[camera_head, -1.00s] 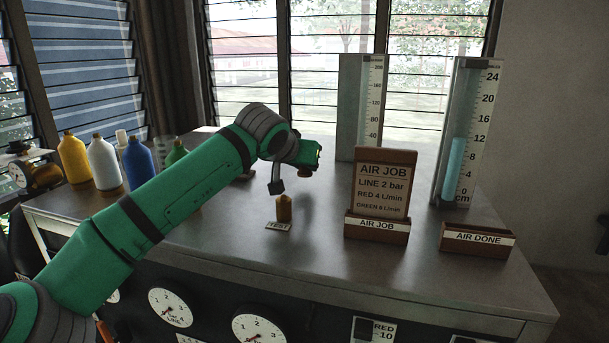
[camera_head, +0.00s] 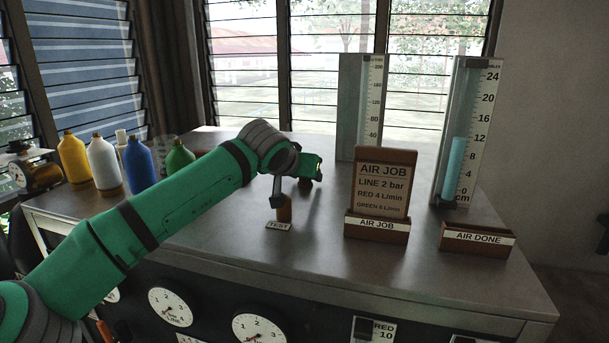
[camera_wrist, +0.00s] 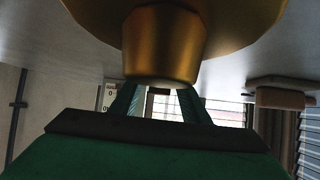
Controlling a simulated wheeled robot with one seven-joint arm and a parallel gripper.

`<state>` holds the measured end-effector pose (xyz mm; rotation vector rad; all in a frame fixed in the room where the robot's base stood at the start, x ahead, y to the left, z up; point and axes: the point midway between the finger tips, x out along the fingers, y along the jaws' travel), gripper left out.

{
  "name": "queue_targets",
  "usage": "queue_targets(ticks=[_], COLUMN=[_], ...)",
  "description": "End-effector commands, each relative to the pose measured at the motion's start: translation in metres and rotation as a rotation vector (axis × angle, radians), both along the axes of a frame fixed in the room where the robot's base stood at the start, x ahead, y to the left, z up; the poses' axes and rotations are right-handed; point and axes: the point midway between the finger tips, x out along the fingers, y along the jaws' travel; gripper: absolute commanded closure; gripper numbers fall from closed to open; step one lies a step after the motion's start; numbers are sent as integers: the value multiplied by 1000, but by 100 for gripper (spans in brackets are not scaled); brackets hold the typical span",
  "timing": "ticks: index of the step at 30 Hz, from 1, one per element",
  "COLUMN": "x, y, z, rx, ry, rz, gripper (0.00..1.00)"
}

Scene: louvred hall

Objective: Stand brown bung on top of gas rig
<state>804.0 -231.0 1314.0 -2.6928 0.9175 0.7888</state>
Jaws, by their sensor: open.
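In the wrist view the brown bung (camera_wrist: 165,45) looks golden and fills the top middle, close to the camera. My gripper (camera_head: 278,197) is open and low at the bung, seen in front of its left side. In the wrist view the gripper's green fingers (camera_wrist: 158,103) show either side of the bung's narrow end; contact cannot be told. No part is labelled gas rig; the gauge-fronted bench (camera_head: 430,270) may be it.
The AIR JOB board (camera_head: 381,190) and AIR DONE holder (camera_head: 478,240) stand to the right, with tall scales behind. Several bottles (camera_head: 103,165) stand left. Bench between bung and board is clear.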

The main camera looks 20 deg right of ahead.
Motion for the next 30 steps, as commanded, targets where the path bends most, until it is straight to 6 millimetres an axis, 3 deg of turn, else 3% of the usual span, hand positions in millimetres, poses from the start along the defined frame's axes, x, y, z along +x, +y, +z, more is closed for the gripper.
queue_targets(ticks=[5, 18, 30], x=[-12, -66, -80], y=[10, 52, 63], z=[10, 55, 66], rx=[-2, 0, 0], ry=[0, -1, 0], rz=[0, 1, 1], gripper=[58, 58, 58])
